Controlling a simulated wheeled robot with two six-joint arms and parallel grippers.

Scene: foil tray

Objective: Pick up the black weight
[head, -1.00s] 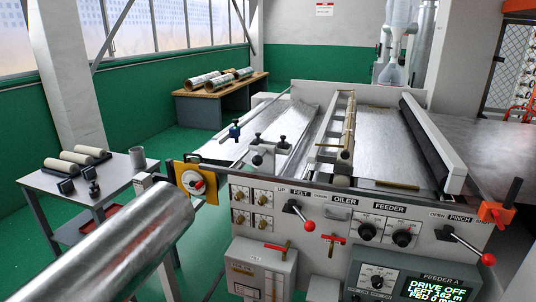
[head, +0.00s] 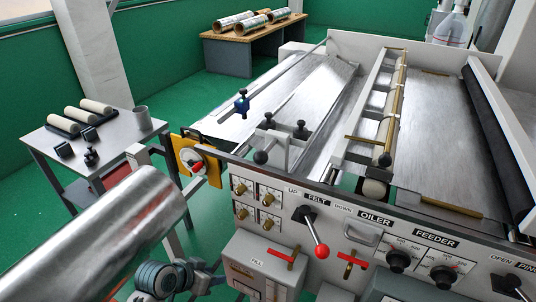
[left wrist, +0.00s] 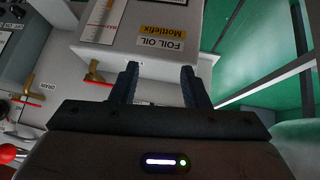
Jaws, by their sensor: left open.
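Several small black blocks with knobs sit on the grey cart at the left of the head view; one (head: 91,157) stands near the cart's front edge and another (head: 63,149) is to its left. I cannot tell for sure which is the black weight. My left arm shows low in the head view, beside the large silver cylinder and in front of the machine, well right of and below the cart top. In the left wrist view my left gripper (left wrist: 160,70) is open and empty, its two dark fingers pointing at a box labelled foil oil (left wrist: 145,28). My right gripper is not in view.
The grey cart (head: 120,140) also holds pale rollers (head: 97,106) and a grey cup (head: 140,113). The large silver cylinder (head: 110,230) fills the lower left. The machine's front panel (head: 340,215) has protruding red-knobbed levers. Green floor is clear between cart and back bench (head: 255,45).

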